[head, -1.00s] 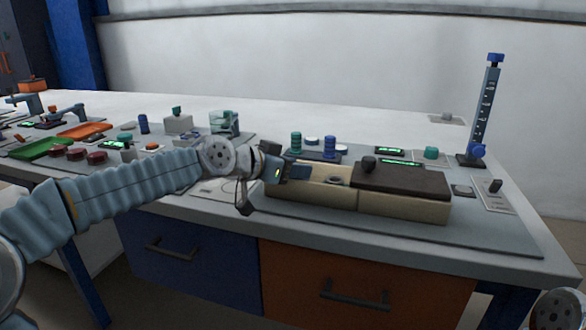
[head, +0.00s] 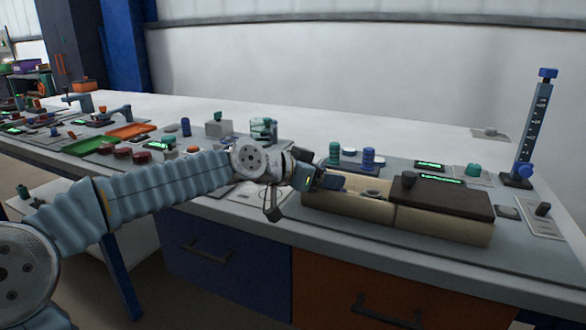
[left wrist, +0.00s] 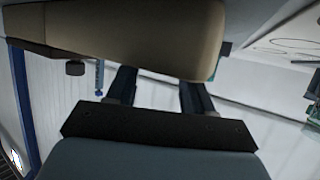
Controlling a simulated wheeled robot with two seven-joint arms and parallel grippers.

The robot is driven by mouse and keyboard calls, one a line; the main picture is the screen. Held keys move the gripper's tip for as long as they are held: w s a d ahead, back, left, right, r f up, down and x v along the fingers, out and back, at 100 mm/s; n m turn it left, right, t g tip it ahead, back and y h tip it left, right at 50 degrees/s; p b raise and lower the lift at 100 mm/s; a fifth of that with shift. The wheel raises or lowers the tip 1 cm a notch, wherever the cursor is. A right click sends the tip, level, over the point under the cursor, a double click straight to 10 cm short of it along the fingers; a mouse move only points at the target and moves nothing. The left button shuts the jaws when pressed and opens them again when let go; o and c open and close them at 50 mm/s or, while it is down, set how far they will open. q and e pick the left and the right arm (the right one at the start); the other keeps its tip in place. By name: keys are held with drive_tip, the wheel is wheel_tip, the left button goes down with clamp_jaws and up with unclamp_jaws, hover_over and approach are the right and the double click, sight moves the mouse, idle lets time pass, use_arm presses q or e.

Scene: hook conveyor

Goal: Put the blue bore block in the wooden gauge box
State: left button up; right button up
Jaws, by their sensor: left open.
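The wooden gauge box (head: 345,209) is a long beige case on the front right of the bench. A dark lid (head: 450,198) covers its right part, and a grey ring (head: 372,193) shows at its left part. My left gripper (head: 338,184) is over the left end of the box, left of the ring. In the left wrist view the gripper (left wrist: 157,90) has its two dark fingers apart with nothing seen between them; the beige box (left wrist: 130,38) hides their tips. I cannot pick out the blue bore block for certain. My right gripper is not in view.
A blue ribbed plug (head: 368,159) and a green one (head: 335,154) stand behind the box. A tall blue-topped gauge (head: 532,125) stands at the right. Green (head: 94,144) and orange (head: 131,131) trays lie at the left.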

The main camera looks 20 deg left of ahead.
use_arm(q)
drive_tip(key=shift+v, duration=0.85)
drive_tip(key=v, duration=0.8)
drive_tip(key=shift+s+r, duration=0.2)
drive_tip(key=shift+r, duration=0.05)
idle(0.4)
